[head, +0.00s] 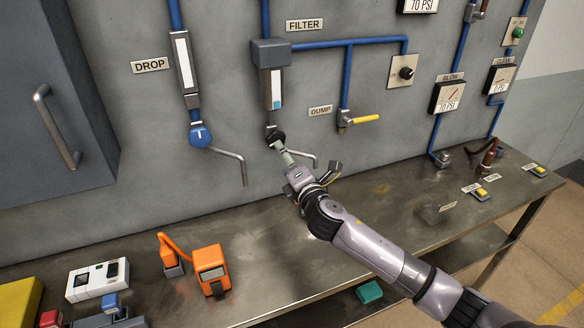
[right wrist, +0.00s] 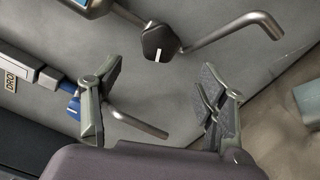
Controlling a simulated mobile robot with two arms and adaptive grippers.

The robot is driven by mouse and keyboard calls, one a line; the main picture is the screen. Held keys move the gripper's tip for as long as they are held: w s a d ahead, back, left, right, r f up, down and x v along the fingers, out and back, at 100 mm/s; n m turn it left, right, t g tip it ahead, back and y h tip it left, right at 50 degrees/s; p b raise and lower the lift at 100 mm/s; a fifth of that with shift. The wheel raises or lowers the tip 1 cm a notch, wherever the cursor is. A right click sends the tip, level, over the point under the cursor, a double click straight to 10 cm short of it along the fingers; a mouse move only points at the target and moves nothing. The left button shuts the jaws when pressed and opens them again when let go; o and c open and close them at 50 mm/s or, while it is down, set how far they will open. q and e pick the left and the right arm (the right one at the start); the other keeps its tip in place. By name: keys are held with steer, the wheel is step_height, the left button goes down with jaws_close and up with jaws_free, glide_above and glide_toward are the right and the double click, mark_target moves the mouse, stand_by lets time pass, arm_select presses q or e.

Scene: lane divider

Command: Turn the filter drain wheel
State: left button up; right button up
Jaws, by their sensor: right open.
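The filter drain wheel (head: 274,136) is a small black knob with a white mark, under the filter unit (head: 272,80) on the grey wall panel. In the right wrist view the wheel (right wrist: 159,42) lies beyond the fingertips, with a bent metal drain pipe (right wrist: 235,37) running to its right. My right gripper (head: 308,163) is just below and right of the wheel. Its fingers (right wrist: 160,75) are spread and empty, one on each side of the view, apart from the wheel. My left gripper is not in view.
A blue drop wheel (head: 200,135) with its bent pipe (head: 230,158) is left of the filter. The dump valve's yellow lever (head: 366,119) is to the right. An orange device (head: 210,270) and a white box (head: 97,281) stand on the metal bench (head: 265,235).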

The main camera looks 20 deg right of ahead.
steer(key=s, duration=0.3)
steer(key=shift+s, duration=0.4)
